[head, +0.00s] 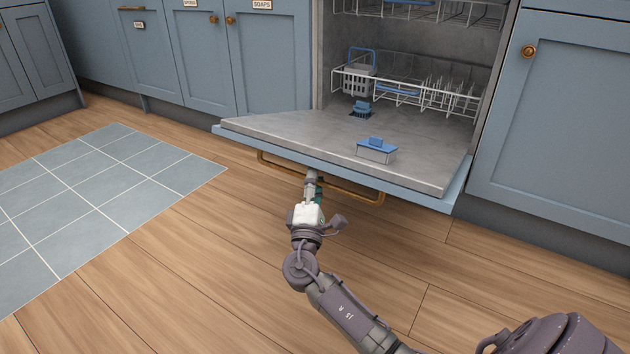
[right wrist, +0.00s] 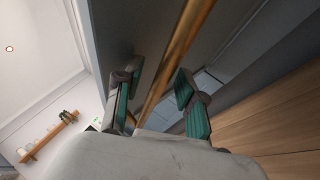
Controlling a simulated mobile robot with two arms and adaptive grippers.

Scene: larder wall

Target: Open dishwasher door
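The dishwasher door (head: 290,149) is folded down, close to level, with its steel inner face up. Its long brass handle (head: 345,188) hangs on the outer side, below the door's front edge. My right gripper (head: 313,180) is at the handle, partly hidden under the door's edge. In the right wrist view the handle (right wrist: 180,55) runs between the two green-padded fingers of the right gripper (right wrist: 158,98). The fingers stand apart with gaps beside the bar. My left gripper is not in view.
Inside the dishwasher are a lower rack (head: 440,97) with a grey basket (head: 358,80) and an upper rack (head: 425,12). Blue cabinets (head: 560,120) flank it. The wooden floor (head: 190,270) in front is clear, with a tiled patch (head: 95,190) at left.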

